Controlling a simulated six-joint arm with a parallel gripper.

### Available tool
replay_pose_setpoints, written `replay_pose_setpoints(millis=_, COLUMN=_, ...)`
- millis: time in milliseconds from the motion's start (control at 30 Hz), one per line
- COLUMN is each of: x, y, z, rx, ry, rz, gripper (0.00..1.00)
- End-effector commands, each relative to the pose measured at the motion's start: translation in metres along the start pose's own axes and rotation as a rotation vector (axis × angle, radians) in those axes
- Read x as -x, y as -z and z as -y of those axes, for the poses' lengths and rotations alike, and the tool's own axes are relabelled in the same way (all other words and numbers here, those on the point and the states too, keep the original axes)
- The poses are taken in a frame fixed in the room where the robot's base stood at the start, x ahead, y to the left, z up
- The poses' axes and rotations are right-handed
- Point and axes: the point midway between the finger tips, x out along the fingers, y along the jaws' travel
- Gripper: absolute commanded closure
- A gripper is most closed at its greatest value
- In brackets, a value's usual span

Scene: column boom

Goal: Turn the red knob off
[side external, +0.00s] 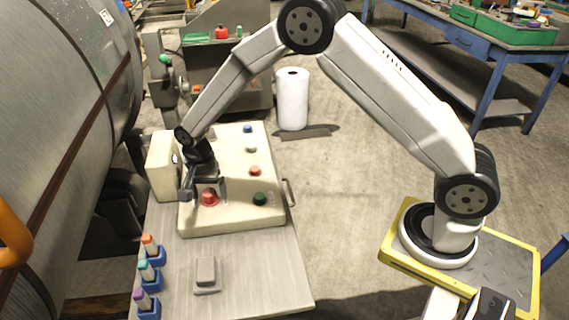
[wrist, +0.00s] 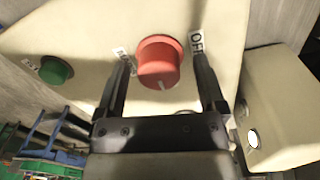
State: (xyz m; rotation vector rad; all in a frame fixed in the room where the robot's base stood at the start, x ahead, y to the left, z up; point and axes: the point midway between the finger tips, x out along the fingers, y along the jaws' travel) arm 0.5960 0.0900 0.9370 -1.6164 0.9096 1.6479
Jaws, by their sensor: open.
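The red knob (side external: 209,198) sits on the sloping face of a cream control box (side external: 235,220). In the wrist view the knob (wrist: 160,60) has a pale mark near its lower edge, pointing down in the picture. An OFF label (wrist: 197,41) is to its upper right, and a second label (wrist: 122,65), hard to read, is to its left. My gripper (side external: 204,190) is at the knob. In the wrist view its open fingers (wrist: 161,68) stand on either side of the knob, with gaps visible. Whether the tips reach down to the panel is unclear.
A green button (side external: 260,198) is right of the knob. A small red button (side external: 255,171) and a blue one (side external: 248,128) are farther up the panel. Several colored-top pieces in blue holders (side external: 149,280) and a grey block (side external: 206,270) stand on the table (side external: 255,270).

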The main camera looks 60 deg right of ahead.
Motion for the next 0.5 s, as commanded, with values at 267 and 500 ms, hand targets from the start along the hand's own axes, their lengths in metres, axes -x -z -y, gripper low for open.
replay_pose_setpoints(millis=267, x=0.0002, y=-0.0001, z=0.0000, rx=0.000, ry=0.000, rz=0.000, gripper=0.90)
replay_pose_setpoints(millis=500, x=0.0003, y=-0.0002, z=0.0000, rx=0.008, ry=-0.001, rz=0.000, gripper=1.00)
